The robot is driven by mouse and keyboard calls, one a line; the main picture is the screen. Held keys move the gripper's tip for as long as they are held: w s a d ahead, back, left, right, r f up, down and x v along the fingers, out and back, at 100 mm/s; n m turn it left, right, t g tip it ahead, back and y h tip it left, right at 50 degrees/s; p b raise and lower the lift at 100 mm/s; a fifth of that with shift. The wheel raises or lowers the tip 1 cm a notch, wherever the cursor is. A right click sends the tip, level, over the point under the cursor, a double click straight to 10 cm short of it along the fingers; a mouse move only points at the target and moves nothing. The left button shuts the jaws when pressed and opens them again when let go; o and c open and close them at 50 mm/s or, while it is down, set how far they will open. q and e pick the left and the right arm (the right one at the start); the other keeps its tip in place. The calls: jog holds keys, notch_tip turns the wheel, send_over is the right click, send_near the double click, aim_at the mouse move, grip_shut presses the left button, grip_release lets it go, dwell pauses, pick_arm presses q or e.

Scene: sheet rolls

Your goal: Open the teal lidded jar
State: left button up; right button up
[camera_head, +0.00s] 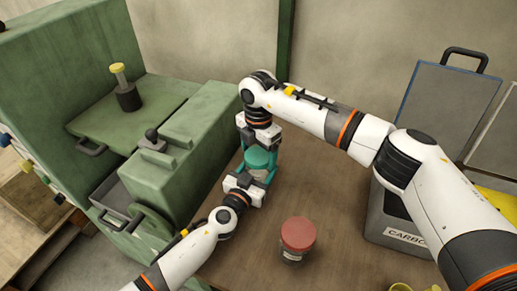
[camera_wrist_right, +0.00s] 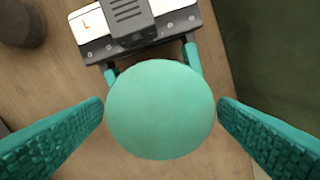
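The teal lidded jar (camera_head: 258,160) stands on the brown table between my two grippers. Its round teal lid (camera_wrist_right: 160,110) fills the middle of the right wrist view and hides the jar body. My left gripper (camera_head: 250,182) reaches in from the front, its fingers on both sides of the jar below the lid; it looks shut on the body. My right gripper (camera_wrist_right: 160,112) is above the jar, pointing down. Its teal fingers flank the lid left and right, with a very thin gap showing beside it, so it looks open.
A jar with a red lid (camera_head: 298,234) stands in front and to the right. A grey case (camera_head: 385,220) is at the right, partly behind my right arm. Green machinery (camera_head: 180,135) borders the left. Some bare table lies around the red-lidded jar.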

jog(key=c, duration=0.9)
jog(key=n, duration=0.5)
jog(key=shift+n, duration=0.4)
jog(key=n, duration=0.4)
jog(key=shift+r, duration=0.1)
jog(key=n, duration=0.4)
jog(key=shift+n, duration=0.3)
jog(key=n, duration=2.1)
jog(key=shift+n, duration=0.3)
jog(key=shift+r, duration=0.2)
jog(key=shift+r, duration=0.95)
